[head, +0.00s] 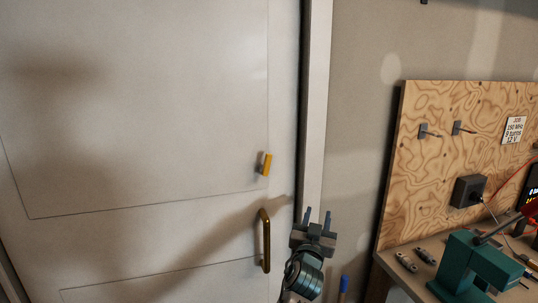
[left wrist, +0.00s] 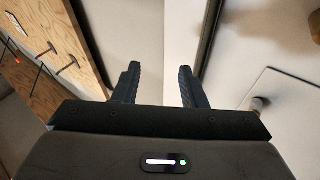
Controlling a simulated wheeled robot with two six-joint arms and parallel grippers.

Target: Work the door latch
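A white panelled door (head: 140,120) fills the left of the head view and looks shut. A small yellow latch (head: 265,163) sits near its right edge, tilted slightly from upright. Below it is a brass pull handle (head: 266,240). My left gripper (head: 317,218) is open and empty, pointing up in front of the door frame, right of the handle and lower than the latch. In the left wrist view its fingers (left wrist: 160,85) are apart with nothing between them. A small blurred brownish part (left wrist: 258,103) shows there on the door; I cannot tell which fitting it is. My right gripper is not in view.
A plywood board (head: 450,150) with pegs stands right of the door frame (head: 314,110). A workbench (head: 400,268) below it holds a teal machine (head: 475,265) and small tools. The space directly before the door looks clear.

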